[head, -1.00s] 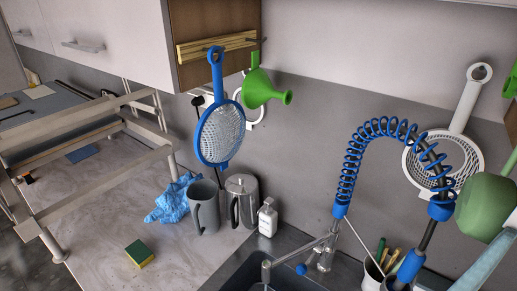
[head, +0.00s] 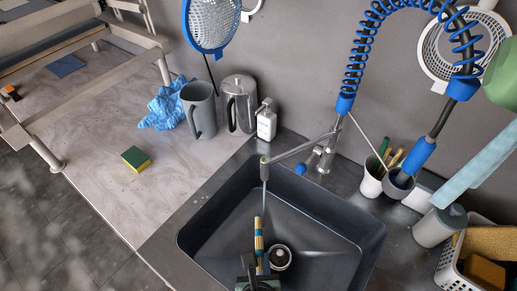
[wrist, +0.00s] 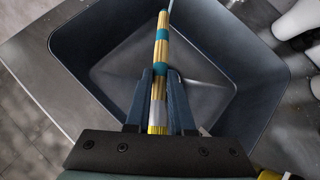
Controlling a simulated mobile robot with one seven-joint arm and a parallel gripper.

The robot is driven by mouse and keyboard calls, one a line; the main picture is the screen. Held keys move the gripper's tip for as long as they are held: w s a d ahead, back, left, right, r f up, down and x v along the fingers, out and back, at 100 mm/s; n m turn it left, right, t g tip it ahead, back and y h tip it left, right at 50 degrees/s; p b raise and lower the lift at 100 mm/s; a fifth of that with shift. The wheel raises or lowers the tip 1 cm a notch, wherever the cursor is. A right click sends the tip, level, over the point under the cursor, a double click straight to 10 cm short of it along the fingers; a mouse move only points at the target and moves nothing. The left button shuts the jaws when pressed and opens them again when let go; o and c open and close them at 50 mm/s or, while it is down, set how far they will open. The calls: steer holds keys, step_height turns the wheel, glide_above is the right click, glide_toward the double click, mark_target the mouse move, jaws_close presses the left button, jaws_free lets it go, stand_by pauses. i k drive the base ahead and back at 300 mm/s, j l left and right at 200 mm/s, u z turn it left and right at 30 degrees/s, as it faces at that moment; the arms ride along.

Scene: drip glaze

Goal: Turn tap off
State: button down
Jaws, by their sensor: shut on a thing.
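The tap (head: 325,159) stands at the back rim of the dark sink (head: 345,215), with its spout (head: 292,150) reaching left over the basin. A blue knob (head: 301,168) sits on the tap's left side. A thin pale stream seems to fall from the spout's end. My gripper (head: 258,273) is at the bottom of the head view, over the sink's front. It is shut on a striped tan and teal stick (head: 259,238), which also shows between the fingers in the wrist view (wrist: 161,50). The gripper is apart from the knob.
A drain (head: 280,257) lies in the basin. A soap bottle (head: 266,121), a steel pot (head: 239,104) and a grey mug (head: 199,110) stand behind left. Cups with brushes (head: 372,178) and a white basket (head: 452,270) are at right. A sponge (head: 136,159) lies left.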

mark_target(302, 168)
steer(key=z, duration=0.5)
steer(key=k+l+z, duration=0.1)
steer(key=k+z, duration=0.15)
steer(key=z, duration=0.15)
steer(key=k+l+z, duration=0.15)
steer(key=z, duration=0.2)
steer(key=k+l, duration=0.2)
steer(key=k, duration=0.15)
steer(key=i, duration=0.5)
